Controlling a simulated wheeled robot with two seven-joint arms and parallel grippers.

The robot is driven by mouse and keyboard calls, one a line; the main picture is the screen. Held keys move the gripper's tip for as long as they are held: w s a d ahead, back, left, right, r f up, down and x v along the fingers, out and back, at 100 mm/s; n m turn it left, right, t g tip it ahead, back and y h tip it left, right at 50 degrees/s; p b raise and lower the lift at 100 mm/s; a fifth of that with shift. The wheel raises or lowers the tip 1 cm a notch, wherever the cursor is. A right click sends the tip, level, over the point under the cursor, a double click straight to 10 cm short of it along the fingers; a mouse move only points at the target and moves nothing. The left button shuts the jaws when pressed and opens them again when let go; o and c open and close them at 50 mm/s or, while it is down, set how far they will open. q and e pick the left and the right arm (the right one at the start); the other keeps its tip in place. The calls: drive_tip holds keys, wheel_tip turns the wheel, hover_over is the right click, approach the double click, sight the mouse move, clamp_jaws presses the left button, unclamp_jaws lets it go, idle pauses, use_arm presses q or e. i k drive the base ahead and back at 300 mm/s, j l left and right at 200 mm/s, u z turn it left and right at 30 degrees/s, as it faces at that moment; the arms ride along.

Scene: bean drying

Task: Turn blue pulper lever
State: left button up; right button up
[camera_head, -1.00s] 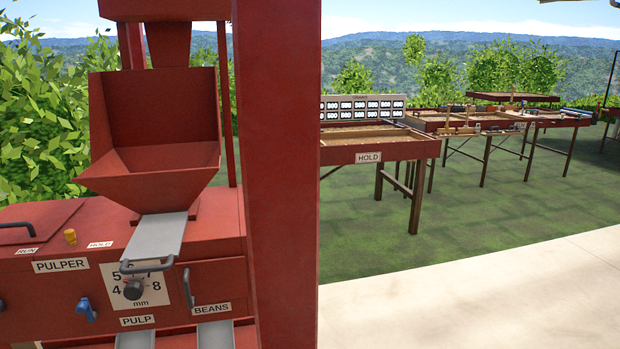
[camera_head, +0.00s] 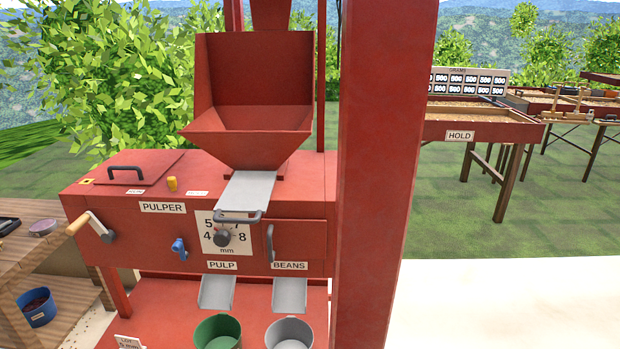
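The red pulper (camera_head: 130,235) stands left of the middle in the head view, under a red hopper (camera_head: 255,95). Its blue lever (camera_head: 180,248) is a small handle on the front face, below the PULPER label (camera_head: 163,208) and left of the dial (camera_head: 222,238). The lever hangs roughly downward. A crank with a wooden grip (camera_head: 78,224) is on the machine's left side. Neither of my grippers shows in the view.
A red post (camera_head: 385,180) rises right of the pulper. A green bucket (camera_head: 218,333) and a grey bucket (camera_head: 289,333) stand below the PULP and BEANS chutes. A wooden bench (camera_head: 70,290) with a blue bucket (camera_head: 37,307) is at left. Pale floor (camera_head: 510,300) is clear at right.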

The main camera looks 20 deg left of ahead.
sight(177, 246)
drive_tip(key=u, duration=1.25)
